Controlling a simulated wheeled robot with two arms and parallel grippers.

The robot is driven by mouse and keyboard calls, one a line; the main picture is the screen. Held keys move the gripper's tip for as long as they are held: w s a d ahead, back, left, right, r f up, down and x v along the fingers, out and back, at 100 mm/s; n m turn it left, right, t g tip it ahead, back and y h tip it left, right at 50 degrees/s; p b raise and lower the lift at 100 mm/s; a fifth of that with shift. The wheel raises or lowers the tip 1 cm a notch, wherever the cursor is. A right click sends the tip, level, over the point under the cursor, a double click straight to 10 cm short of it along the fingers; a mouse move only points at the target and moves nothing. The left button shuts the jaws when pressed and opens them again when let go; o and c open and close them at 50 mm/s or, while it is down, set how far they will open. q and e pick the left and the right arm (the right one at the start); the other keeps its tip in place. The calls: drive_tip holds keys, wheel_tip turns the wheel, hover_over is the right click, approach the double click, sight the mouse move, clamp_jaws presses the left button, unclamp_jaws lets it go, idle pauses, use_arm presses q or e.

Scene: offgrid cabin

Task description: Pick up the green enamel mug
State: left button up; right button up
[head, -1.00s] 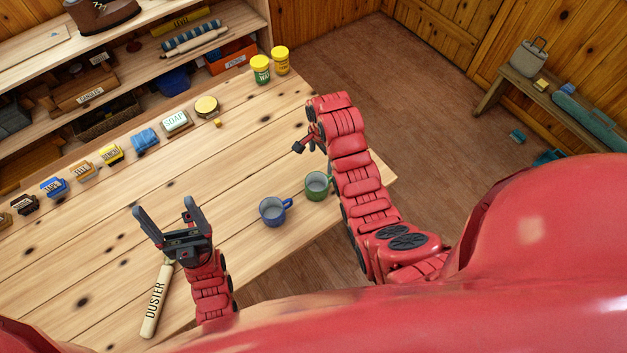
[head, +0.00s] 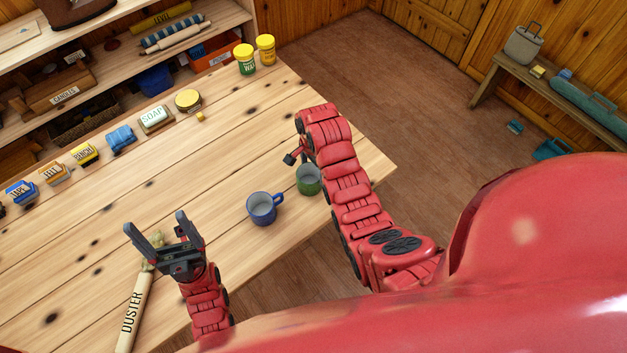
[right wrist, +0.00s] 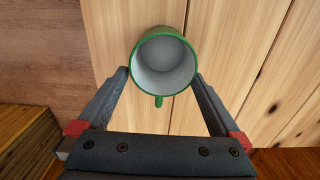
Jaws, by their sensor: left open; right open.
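The green enamel mug (head: 308,181) stands upright on the wooden table near its right front edge, partly hidden by my right arm. In the right wrist view the green mug (right wrist: 162,63) shows its pale grey inside, with its handle pointing toward the gripper. My right gripper (right wrist: 163,80) is open, with a finger on each side of the mug's near part; I cannot tell whether they touch it. In the head view the right gripper (head: 290,158) is mostly hidden behind its arm. My left gripper (head: 155,226) is open and empty above the table by the duster.
A blue mug (head: 262,207) stands just left of the green one. A duster (head: 133,312) lies at the front left. Soap (head: 155,118), small boxes and two yellow-lidded tins (head: 245,60) line the back. The table middle is clear.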

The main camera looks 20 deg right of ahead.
sight(314, 175)
drive_tip(key=shift+d+f+p, duration=0.1)
drive_tip(key=shift+f+p, duration=0.05)
drive_tip(key=shift+p, duration=0.2)
wheel_tip(314, 175, down, 3)
drive_tip(key=shift+w+d+r+p, duration=0.1)
drive_tip(key=shift+p, duration=0.65)
drive_tip(key=shift+w+f, duration=0.1)
drive_tip(key=shift+f, duration=0.65)
drive_tip(key=c, duration=1.2)
drive_tip(key=shift+r, duration=0.1)
